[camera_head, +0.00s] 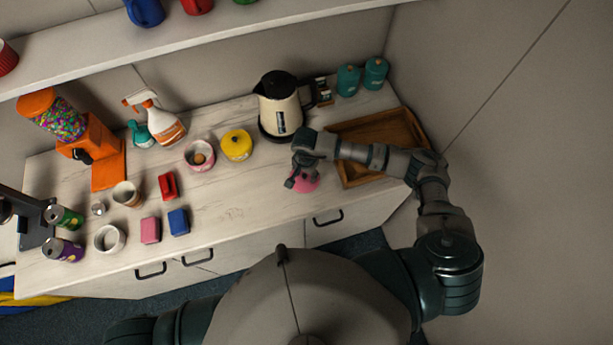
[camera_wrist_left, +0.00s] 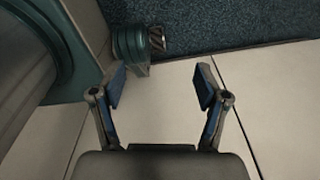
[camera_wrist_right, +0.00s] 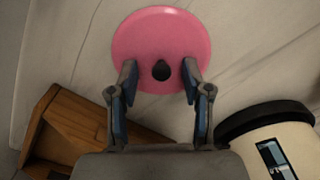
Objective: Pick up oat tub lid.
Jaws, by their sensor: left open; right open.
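A round pink lid (camera_wrist_right: 161,30) with a dark knob (camera_wrist_right: 161,70) lies on the counter. In the head view the pink lid (camera_head: 306,183) shows partly beneath my right gripper (camera_head: 297,182). In the right wrist view my right gripper (camera_wrist_right: 160,78) is open, with a fingertip on each side of the knob; I cannot tell whether they touch it. An open pink-banded tub (camera_head: 200,156) stands further left on the counter. My left gripper (camera_wrist_left: 161,85) is open and empty in its wrist view, away from the counter top; it is not visible in the head view.
A wooden tray (camera_head: 347,173) lies right of the lid, partly behind my right arm. A cream kettle (camera_head: 279,107) stands behind it, and a yellow lidded tub (camera_head: 236,145) to the left. Several cups, cans and boxes fill the left counter. A shelf (camera_head: 200,30) runs above.

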